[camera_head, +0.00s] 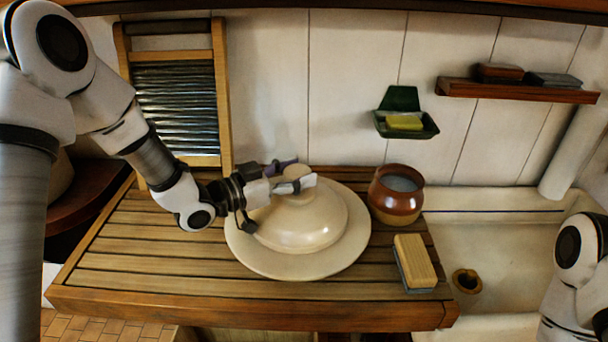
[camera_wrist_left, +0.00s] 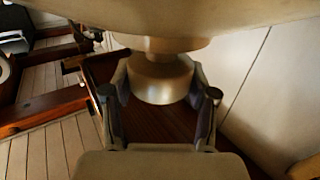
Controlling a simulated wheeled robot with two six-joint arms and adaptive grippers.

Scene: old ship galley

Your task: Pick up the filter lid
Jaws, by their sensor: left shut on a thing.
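The filter lid (camera_head: 300,228) is a cream dome with a wide flat rim and a round knob on top. It is over the slatted wooden counter, level as far as I can see; I cannot tell if its underside touches the slats. My left gripper (camera_head: 291,175) reaches in from the left and is shut on the lid's knob, one finger on each side. In the left wrist view the knob (camera_wrist_left: 160,82) sits between the two fingers, with the lid's body across the top of the picture. My right arm shows at the lower right, but its gripper is out of view.
A brown jar (camera_head: 396,200) stands close to the lid's right. A wooden brush (camera_head: 416,262) lies in front of the jar. A washboard (camera_head: 177,105) leans on the wall behind my left arm. A green soap dish (camera_head: 404,122) hangs above. A sink (camera_head: 500,240) is at right.

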